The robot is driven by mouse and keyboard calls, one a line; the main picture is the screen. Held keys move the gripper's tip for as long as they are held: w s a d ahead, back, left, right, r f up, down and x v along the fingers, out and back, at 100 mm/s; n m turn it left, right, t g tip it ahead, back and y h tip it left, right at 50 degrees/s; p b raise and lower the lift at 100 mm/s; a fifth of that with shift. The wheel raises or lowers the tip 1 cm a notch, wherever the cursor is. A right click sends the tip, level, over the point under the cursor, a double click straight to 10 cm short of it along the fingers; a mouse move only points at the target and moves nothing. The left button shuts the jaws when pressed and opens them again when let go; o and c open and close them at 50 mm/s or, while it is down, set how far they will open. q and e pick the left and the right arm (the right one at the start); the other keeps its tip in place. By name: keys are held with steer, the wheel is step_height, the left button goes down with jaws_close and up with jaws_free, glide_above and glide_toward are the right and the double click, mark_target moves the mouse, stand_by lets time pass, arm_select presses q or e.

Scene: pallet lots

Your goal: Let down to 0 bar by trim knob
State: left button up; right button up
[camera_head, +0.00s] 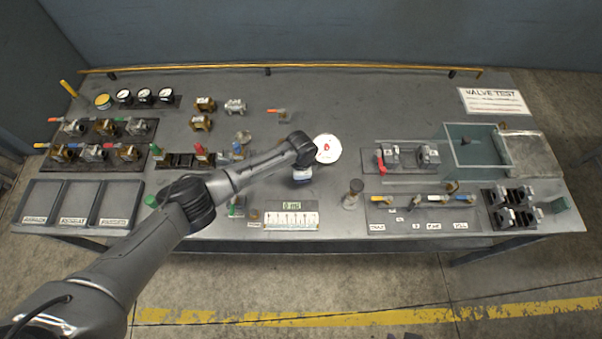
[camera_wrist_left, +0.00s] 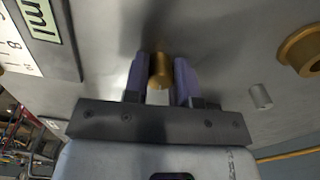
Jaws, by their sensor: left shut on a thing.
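My left gripper (camera_wrist_left: 160,80) is closed on a brass knob (camera_wrist_left: 158,70) in the left wrist view, with one purple-grey finger on each side. In the head view, my left arm reaches over the bench from the left. Its wrist hides the fingers and the knob there. A white round dial (camera_head: 327,148) with a red mark lies just beyond the wrist; I cannot read a pressure on it. My right gripper is not in view.
A display (camera_head: 293,205) marked ml stands on a white scale panel at the bench front, also in the left wrist view (camera_wrist_left: 40,18). A brass ring (camera_wrist_left: 302,50) and a small grey cylinder (camera_wrist_left: 260,96) are right of the fingers. Valves (camera_head: 104,140) and trays (camera_head: 75,203) fill the left.

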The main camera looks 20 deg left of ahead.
arm_select(q)
steer(key=m, duration=0.4)
steer(key=shift+m, duration=0.3)
steer(key=m, duration=0.5)
steer(key=shift+m+b, duration=0.3)
steer(key=m+b, duration=0.1)
steer(key=m, duration=0.4)
steer(key=shift+w, duration=0.1)
steer(key=m+b, duration=0.1)
steer(key=m, duration=0.3)
steer(key=shift+d+r+m, duration=0.1)
steer(key=shift+m, duration=0.8)
steer(key=o, duration=0.9)
